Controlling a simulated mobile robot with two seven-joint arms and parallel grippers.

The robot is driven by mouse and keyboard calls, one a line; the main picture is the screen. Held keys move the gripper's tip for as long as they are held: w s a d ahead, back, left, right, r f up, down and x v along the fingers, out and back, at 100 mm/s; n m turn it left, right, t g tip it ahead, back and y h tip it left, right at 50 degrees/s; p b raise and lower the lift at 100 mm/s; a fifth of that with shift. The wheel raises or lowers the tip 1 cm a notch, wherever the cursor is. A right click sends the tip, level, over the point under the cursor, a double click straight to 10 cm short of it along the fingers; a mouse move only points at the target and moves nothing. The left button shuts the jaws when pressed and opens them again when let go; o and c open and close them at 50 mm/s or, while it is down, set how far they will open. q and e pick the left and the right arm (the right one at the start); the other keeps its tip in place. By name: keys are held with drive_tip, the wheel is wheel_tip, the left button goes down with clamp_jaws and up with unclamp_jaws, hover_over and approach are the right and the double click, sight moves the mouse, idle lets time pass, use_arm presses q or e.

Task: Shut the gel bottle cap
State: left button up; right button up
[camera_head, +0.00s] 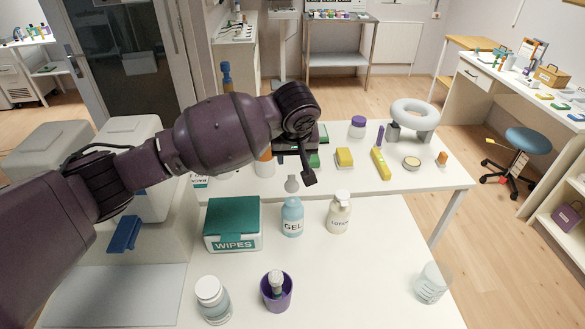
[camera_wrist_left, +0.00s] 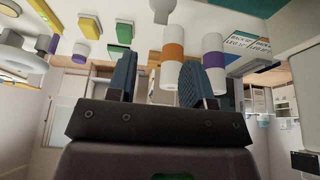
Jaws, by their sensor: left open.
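The gel bottle (camera_head: 292,218) is light blue with a GEL label and stands upright on the near white table. Its pale grey cap (camera_head: 292,184) appears raised above the bottle neck, as if tipped up. My left gripper (camera_head: 306,173) is just above and behind the cap, apart from it as far as I can tell. Its fingers are spread with nothing between them in the left wrist view (camera_wrist_left: 158,75). Part of the gripper is hidden behind its own wrist in the head view. My right gripper is not in view.
A teal wipes box (camera_head: 233,224) stands left of the bottle and a lotion bottle (camera_head: 339,213) close on its right. A purple cup (camera_head: 277,291) and a white-capped jar (camera_head: 212,299) stand in front. A clear cup (camera_head: 432,283) is far right. The table's middle right is clear.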

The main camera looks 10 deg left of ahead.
sight(292, 179)
use_arm(q)
drive_tip(key=x, duration=0.9)
drive_tip(key=shift+a+f+p, duration=0.1)
drive_tip(key=shift+f+p, duration=0.15)
drive_tip(key=shift+p, duration=0.15)
clamp_jaws()
